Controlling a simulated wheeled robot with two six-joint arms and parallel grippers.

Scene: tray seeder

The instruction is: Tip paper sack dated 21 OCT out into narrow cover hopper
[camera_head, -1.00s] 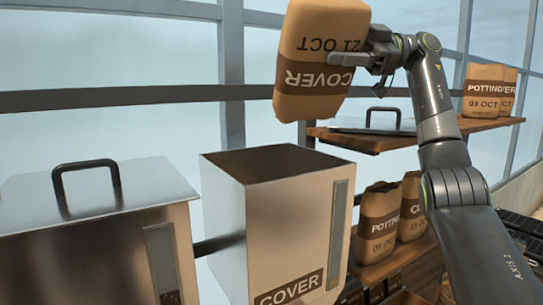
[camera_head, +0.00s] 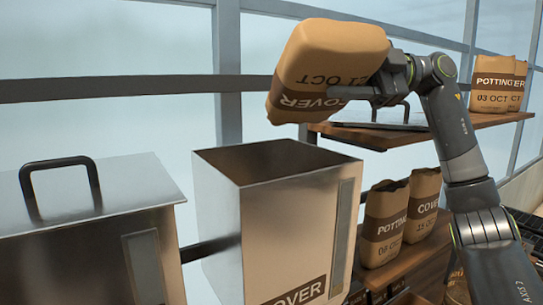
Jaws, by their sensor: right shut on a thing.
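The paper sack (camera_head: 330,65) marked COVER and 21 OCT is held upside down and tilted, its lettering inverted, above and slightly behind the cover hopper. My right gripper (camera_head: 368,92) is shut on its right side. The narrow cover hopper (camera_head: 270,235) is a steel box with an open top (camera_head: 275,160) and a COVER label at its lower front. I see no material falling from the sack. The sack's mouth is not clearly visible. My left gripper is not in view.
A wider steel hopper (camera_head: 75,245) with a closed, handled lid stands at left. A flat lid with a handle (camera_head: 380,122) lies on the upper wooden shelf (camera_head: 365,138). Potting (camera_head: 383,225) and cover (camera_head: 422,205) sacks stand on the lower shelf; more sacks (camera_head: 492,85) stand on the upper shelf.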

